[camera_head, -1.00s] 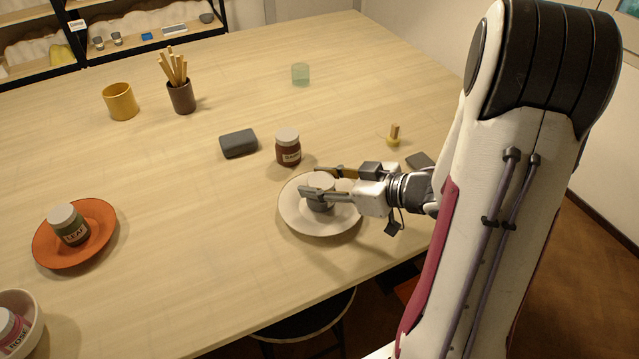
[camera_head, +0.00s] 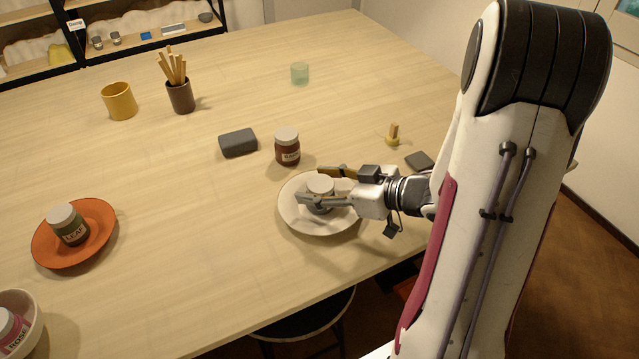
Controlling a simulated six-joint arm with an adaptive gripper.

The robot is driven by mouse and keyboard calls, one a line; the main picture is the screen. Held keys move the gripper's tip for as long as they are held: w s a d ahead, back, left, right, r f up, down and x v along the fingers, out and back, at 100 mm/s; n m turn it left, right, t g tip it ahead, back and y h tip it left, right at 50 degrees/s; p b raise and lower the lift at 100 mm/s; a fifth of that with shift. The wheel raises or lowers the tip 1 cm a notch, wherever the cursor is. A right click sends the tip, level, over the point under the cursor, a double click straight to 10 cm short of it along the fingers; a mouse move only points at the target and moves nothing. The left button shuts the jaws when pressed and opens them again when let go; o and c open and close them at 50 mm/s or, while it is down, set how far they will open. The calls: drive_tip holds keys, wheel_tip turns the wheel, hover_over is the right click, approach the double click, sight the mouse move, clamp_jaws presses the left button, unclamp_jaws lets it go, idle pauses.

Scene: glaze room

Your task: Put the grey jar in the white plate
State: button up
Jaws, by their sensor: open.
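The grey jar (camera_head: 320,186) with its pale lid stands upright on the white plate (camera_head: 296,222), near the plate's middle. My gripper (camera_head: 309,185) is open, with one finger on the far side of the jar and one on the near side. The near finger hides part of the jar's body. I cannot tell whether either finger touches the jar.
A brown jar (camera_head: 287,148) stands just behind the plate. A small yellow-based object (camera_head: 393,136) and a dark flat piece (camera_head: 419,161) lie to the right. An orange plate (camera_head: 98,214) holds a LEAF jar (camera_head: 67,225).

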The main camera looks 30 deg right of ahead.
drive_tip(key=shift+r, duration=0.2)
drive_tip(key=v, duration=1.2)
idle(0.4)
drive_tip(key=shift+w, duration=0.1)
idle(0.4)
drive_tip(key=w+d+r+m+h, duration=0.1)
drive_tip(key=w+d+r+h, duration=0.4)
drive_tip(key=w+h, duration=0.25)
wheel_tip(320, 180, up, 6)
drive_tip(key=s+m+h, duration=0.2)
drive_tip(key=m+h, duration=0.1)
drive_tip(key=h, duration=0.1)
drive_tip(key=s+a+f+m+g+y, duration=0.1)
drive_tip(key=s+a+g+y, duration=0.1)
drive_tip(key=s+a, duration=0.7)
drive_tip(key=s+a+f+m+g+y, duration=0.1)
drive_tip(key=s+a+g, duration=0.3)
drive_tip(key=s+a, duration=0.5)
drive_tip(key=shift+a+f+y, duration=0.65)
drive_tip(key=shift+a+f, duration=0.1)
drive_tip(key=shift+a, duration=0.4)
